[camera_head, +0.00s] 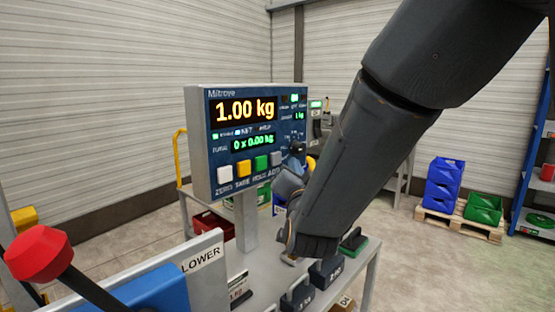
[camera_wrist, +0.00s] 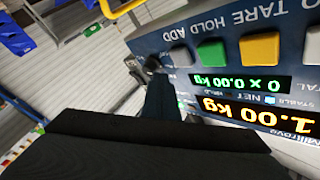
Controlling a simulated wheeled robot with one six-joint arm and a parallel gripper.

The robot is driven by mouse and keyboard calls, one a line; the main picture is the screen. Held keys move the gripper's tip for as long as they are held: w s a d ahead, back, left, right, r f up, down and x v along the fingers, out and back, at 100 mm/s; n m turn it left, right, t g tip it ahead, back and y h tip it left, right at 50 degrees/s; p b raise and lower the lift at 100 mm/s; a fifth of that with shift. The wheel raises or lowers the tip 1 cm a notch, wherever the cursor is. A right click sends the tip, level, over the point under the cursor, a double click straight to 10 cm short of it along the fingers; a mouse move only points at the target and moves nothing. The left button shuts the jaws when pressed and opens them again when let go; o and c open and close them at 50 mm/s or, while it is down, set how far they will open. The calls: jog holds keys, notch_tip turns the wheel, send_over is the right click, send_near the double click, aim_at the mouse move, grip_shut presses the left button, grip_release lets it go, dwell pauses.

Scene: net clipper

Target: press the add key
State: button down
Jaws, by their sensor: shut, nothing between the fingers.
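The grey ADD key (camera_head: 277,158) is the rightmost of the keys under the screens on the scale's display panel (camera_head: 199,150). In the wrist view the panel is upside down, and the ADD key (camera_wrist: 180,55) is at the left end of the row. My gripper (camera_head: 296,148) is shut and empty at the panel's right edge, just right of the ADD key. In the wrist view my gripper's dark fingers (camera_wrist: 160,84) point up beside and below the key. I cannot tell whether they touch the panel.
The upper screen (camera_head: 245,109) reads 1.00 kg and the lower screen (camera_head: 252,143) 0 x 0.00 kg. Green HOLD (camera_head: 260,163), yellow TARE (camera_head: 243,168) and white ZERO (camera_head: 224,174) keys are left of ADD. Dark weights (camera_head: 326,270) stand below my arm. A red-knobbed lever (camera_head: 40,253) is front left.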

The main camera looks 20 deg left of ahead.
aim_at(282, 156)
jog(key=shift+w+a, duration=0.25)
jog(key=shift+a, duration=0.35)
jog(key=shift+w+a, duration=0.25)
jog(key=shift+a, duration=0.3)
jog(key=shift+a, duration=0.1)
dwell(1.2)
jog(key=shift+w+a+b, duration=0.15)
jog(key=shift+a+b, duration=0.15)
jog(key=shift+b, duration=0.05)
jog(key=shift+w+a, duration=0.15)
jog(key=shift+a, duration=0.2)
dwell(0.6)
jog(key=shift+d, duration=0.15)
jog(key=shift+s+d+b, duration=0.3)
jog(key=shift+d, duration=0.35)
jog(key=shift+d, duration=0.1)
jog(key=d, duration=0.1)
jog(key=s+d, duration=0.1)
jog(key=d, duration=0.1)
jog(key=s+d, duration=0.1)
jog(key=shift+d+b, duration=0.2)
jog(key=shift+b, duration=0.1)
